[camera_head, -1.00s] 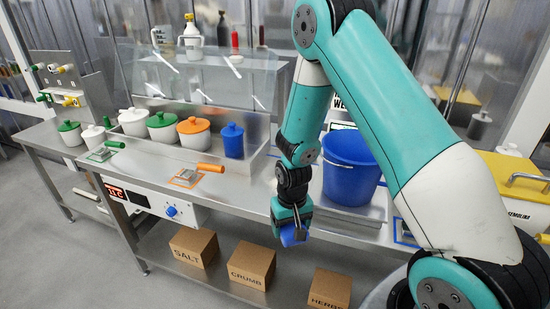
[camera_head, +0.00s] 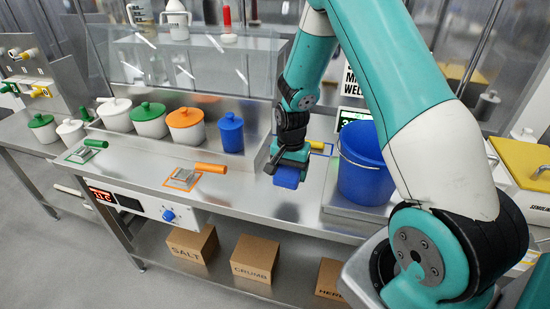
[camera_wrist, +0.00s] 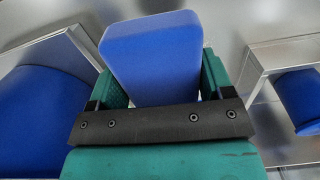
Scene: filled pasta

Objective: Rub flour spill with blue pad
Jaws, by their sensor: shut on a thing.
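My gripper (camera_head: 289,166) is shut on the blue pad (camera_head: 286,179) and holds it over the steel counter, between the blue lidded pot and the blue bucket. In the wrist view the pad (camera_wrist: 152,55) stands out between the green jaws of my gripper (camera_wrist: 155,90). I cannot tell whether the pad touches the counter. No flour spill can be made out in either view; it may be hidden by my arm or too faint against the steel.
The blue bucket (camera_head: 362,165) stands close to the right of my gripper. The blue lidded pot (camera_head: 231,134) stands to its left. An orange-handled tool (camera_head: 208,168) lies on the counter (camera_head: 240,205). Cardboard boxes (camera_head: 256,258) sit on the lower shelf.

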